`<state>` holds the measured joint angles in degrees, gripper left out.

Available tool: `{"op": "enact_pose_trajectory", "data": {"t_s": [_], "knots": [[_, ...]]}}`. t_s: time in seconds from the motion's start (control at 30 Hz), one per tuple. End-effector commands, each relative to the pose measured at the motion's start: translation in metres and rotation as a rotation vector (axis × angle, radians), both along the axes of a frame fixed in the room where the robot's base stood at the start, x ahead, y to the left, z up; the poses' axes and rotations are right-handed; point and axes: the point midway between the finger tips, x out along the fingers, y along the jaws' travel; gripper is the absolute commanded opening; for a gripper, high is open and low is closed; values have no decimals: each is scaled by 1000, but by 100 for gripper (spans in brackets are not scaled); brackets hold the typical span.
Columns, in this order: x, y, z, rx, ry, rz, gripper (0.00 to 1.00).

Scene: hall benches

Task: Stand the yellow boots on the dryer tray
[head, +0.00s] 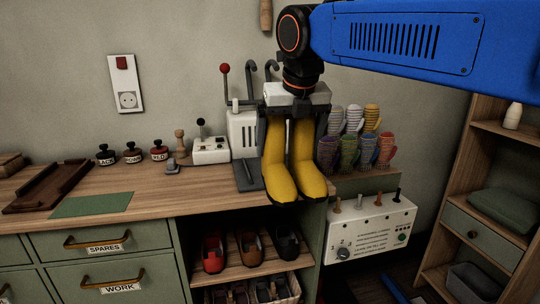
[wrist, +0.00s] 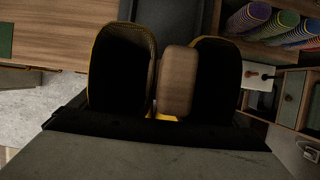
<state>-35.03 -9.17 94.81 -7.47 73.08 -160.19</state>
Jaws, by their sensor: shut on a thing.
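The pair of yellow boots (head: 279,168) hangs upright, side by side, with toes toward the camera. My gripper (head: 292,118) is shut on the boots near their tops, one finger on each outer side. In the wrist view the dark boot openings (wrist: 120,70) face the camera, with a wooden piece (wrist: 176,80) between them. The dryer, a white unit (head: 242,132) with curved dark pipes, stands on the bench behind and left of the boots. Its dark grey tray (head: 245,178) shows at its foot; the boots hide the right part. I cannot tell whether the boots touch anything below.
Patterned mittens (head: 348,152) stand close right of the boots, above a white control box (head: 370,228). Shoes (head: 250,247) fill shelves below. The bench has bare wood (head: 190,190) left of the tray.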

Motion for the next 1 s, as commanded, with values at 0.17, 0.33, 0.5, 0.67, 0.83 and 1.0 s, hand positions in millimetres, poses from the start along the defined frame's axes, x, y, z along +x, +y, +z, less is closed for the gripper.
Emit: {"op": "enact_pose_trajectory", "data": {"t_s": [0.17, 0.33, 0.5, 0.67, 0.83, 1.0], "knots": [[30, 8, -1, 0, 1, -2, 58], [63, 18, -1, 0, 1, -1, 58], [95, 27, -1, 0, 1, -2, 58], [125, 36, 0, 1, -1, -1, 58], [152, 44, 0, 1, -1, -2, 58], [167, 48, 0, 0, -1, 0, 58]]}}
